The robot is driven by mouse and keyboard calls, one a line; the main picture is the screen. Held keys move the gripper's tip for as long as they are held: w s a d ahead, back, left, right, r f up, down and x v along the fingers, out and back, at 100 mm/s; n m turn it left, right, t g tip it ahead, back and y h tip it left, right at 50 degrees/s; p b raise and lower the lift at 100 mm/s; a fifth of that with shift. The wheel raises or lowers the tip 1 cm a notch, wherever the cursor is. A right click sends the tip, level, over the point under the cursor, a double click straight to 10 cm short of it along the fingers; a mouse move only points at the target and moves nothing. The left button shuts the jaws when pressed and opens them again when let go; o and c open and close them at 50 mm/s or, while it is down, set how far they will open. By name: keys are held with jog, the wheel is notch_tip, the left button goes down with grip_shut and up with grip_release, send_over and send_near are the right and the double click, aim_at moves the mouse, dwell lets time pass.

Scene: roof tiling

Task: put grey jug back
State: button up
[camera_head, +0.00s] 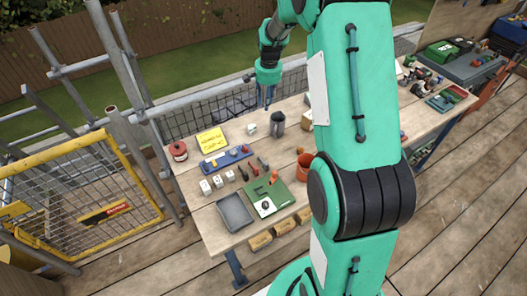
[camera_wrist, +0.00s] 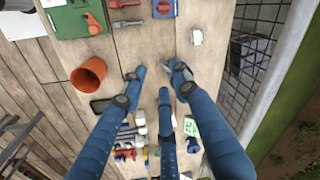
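The dark grey jug (camera_head: 278,122) stands upright on the wooden table, towards its back edge in the head view. My gripper (camera_head: 267,102) is above the table's back edge, just left of and above the jug in the picture. In the wrist view my gripper (camera_wrist: 157,73) has its blue fingers spread apart, with nothing visible held between the tips. I cannot clearly make out the jug in the wrist view; the fingers may hide it.
An orange pot (camera_head: 305,167) stands towards the front, also in the wrist view (camera_wrist: 88,76). A small pale block (camera_head: 251,128) is left of the jug. A yellow sign (camera_head: 211,139), red tin (camera_head: 179,150), green board (camera_head: 281,193) and grey tray (camera_head: 234,212) occupy the left half.

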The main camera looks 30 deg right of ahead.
jog(key=s+a+r+n+t, duration=0.1)
jog(key=s+a+r+n, duration=0.1)
jog(key=s+a+r, duration=0.7)
jog(key=s+a+r+n+t, duration=0.1)
jog(key=s+a+r+n, duration=0.2)
jog(key=s+a+r, duration=0.6)
jog(key=s+a+r+n+t, duration=0.1)
jog(key=s+a+r+n, duration=0.1)
jog(key=s, duration=0.9)
jog(key=s+a+r+n+t, duration=0.1)
jog(key=s+a+r+n, duration=0.2)
jog(key=s, duration=0.8)
jog(key=shift+s+a+r, duration=0.35)
jog(key=shift+a, duration=0.65)
jog(key=shift+f, duration=0.1)
notch_tip(320, 180, down, 9)
jog(key=b, duration=0.9)
